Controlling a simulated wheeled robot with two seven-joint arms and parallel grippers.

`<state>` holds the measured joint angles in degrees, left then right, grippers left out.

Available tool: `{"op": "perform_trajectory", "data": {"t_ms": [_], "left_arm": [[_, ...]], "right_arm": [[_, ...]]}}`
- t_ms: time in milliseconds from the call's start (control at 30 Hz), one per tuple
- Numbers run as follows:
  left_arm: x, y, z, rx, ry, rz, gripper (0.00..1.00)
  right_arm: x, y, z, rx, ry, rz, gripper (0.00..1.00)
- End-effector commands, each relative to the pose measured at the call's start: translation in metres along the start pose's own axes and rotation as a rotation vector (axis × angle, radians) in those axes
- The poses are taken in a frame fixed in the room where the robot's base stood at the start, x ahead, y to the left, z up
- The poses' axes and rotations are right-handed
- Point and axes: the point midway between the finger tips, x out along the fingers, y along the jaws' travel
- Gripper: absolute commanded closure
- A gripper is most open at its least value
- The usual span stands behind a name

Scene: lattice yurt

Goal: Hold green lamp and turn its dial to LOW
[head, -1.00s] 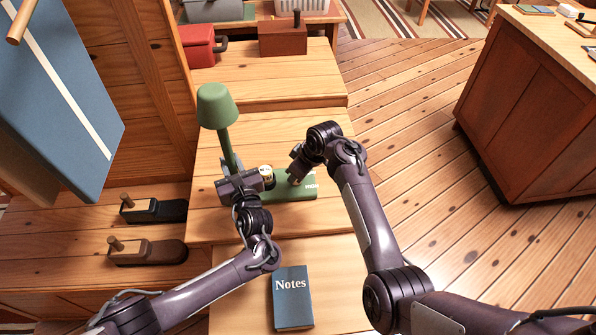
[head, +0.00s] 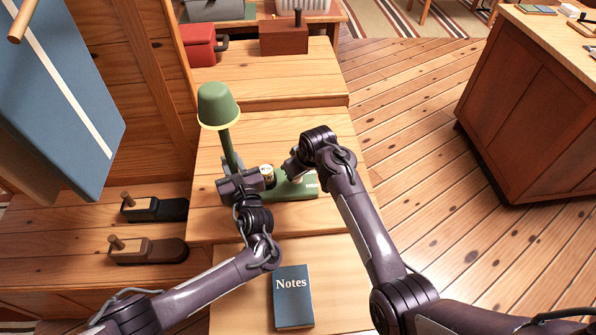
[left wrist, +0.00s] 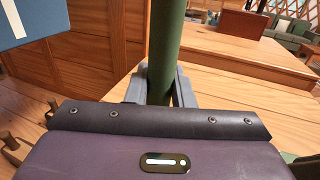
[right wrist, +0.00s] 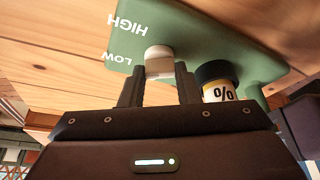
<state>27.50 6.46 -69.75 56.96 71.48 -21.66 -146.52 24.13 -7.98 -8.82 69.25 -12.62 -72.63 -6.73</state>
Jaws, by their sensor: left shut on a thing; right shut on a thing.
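The green lamp (head: 217,103) stands upright on the wooden surface, and its shade's lower rim glows pale yellow. My left gripper (head: 232,173) is shut around the lamp's stem, which shows between the fingers in the left wrist view (left wrist: 165,50). My right gripper (right wrist: 160,80) is shut on the cream dial (right wrist: 158,54) on the green base (right wrist: 200,35). The words HIGH and LOW are printed beside the dial. LOW is partly next to a finger. The dial's exact pointing cannot be told. In the head view my right gripper (head: 293,172) mostly hides the dial.
A small dark-topped cylinder marked % (right wrist: 217,85) stands beside the right fingers. A blue Notes book (head: 293,297) lies in front. A red box (head: 199,45) and a brown box (head: 283,38) stand behind. Two wooden-handled tools (head: 155,209) lie at left.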

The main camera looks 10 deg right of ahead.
Motion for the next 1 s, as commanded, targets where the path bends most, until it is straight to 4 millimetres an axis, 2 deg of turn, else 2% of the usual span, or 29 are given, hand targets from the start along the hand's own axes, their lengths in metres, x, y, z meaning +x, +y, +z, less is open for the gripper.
{"op": "perform_trajectory", "data": {"t_ms": [100, 133, 300, 633, 767, 833, 1000], "left_arm": [[-0.002, 0.0, -0.005, 0.006, 0.01, -0.001, 1.0], [-0.002, 0.0, -0.005, 0.006, 0.01, -0.001, 1.0], [-0.002, 0.001, -0.005, 0.006, 0.01, -0.001, 1.0], [-0.002, 0.001, -0.005, 0.006, 0.01, -0.001, 1.0], [-0.002, 0.001, -0.005, 0.006, 0.01, -0.001, 1.0], [-0.002, 0.001, -0.005, 0.006, 0.01, -0.001, 1.0], [-0.002, 0.001, -0.005, 0.006, 0.01, -0.001, 1.0]], "right_arm": [[-0.001, 0.0, -0.001, -0.001, 0.004, 0.001, 0.94], [-0.001, 0.0, -0.001, -0.001, 0.004, 0.001, 0.68], [0.0, 0.0, -0.001, -0.002, 0.003, 0.0, 0.49], [-0.003, 0.0, -0.001, -0.001, 0.003, 0.0, 0.49], [-0.017, 0.0, -0.001, -0.001, 0.005, 0.0, 0.49], [-0.031, 0.0, -0.001, -0.001, 0.007, 0.0, 0.49], [-0.044, -0.001, 0.035, 0.001, 0.002, -0.001, 0.49]]}}
